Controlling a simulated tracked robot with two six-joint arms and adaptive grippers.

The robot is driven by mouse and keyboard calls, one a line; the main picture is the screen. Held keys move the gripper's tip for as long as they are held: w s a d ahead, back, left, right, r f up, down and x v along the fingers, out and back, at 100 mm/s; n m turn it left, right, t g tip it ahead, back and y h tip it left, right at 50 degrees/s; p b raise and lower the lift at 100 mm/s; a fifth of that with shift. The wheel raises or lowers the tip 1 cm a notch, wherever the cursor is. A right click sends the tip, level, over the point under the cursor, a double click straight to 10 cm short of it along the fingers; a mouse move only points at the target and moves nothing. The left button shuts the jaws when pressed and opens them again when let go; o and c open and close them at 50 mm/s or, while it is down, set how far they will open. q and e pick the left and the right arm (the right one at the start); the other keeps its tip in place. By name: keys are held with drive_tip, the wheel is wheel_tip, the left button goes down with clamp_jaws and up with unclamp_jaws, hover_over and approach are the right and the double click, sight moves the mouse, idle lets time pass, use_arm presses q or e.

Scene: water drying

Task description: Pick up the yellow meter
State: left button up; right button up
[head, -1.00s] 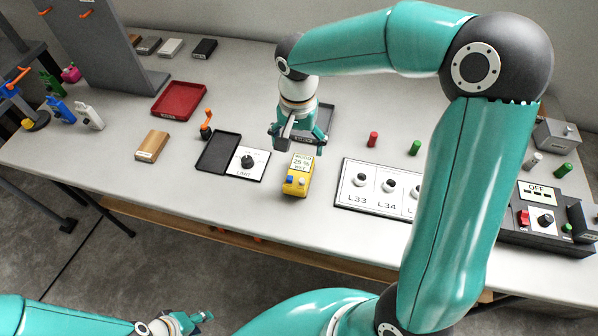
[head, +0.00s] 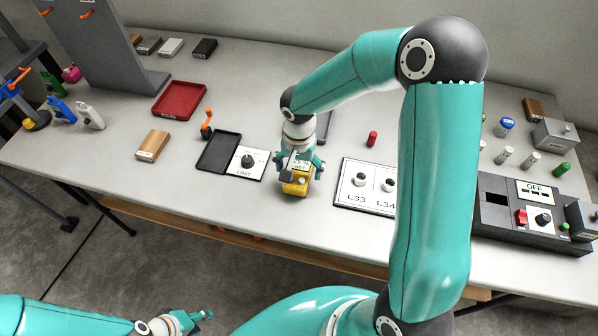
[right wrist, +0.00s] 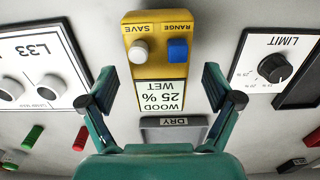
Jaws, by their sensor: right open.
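The yellow meter (head: 296,187) stands on the table near its front edge, partly hidden by my right gripper in the head view. In the right wrist view the meter (right wrist: 158,62) shows a grey SAVE button, a blue RANGE button and a display reading WOOD 25 % WET. My right gripper (right wrist: 160,85) is open, with one finger on each side of the meter and visible gaps to both. In the head view the right gripper (head: 300,170) is low over the meter. My left gripper (head: 203,316) is at the bottom left, away from the table; its fingers are too small to judge.
The LIMIT dial panel (head: 246,162) lies left of the meter and the L33/L34 panel (head: 350,200) right of it. A dark tray marked DRY (right wrist: 172,132) lies behind the meter. A red tray (head: 179,100) and a wooden block (head: 152,146) lie further left.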

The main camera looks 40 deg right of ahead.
drive_tip(key=c, duration=1.6)
drive_tip(key=shift+r, duration=0.1)
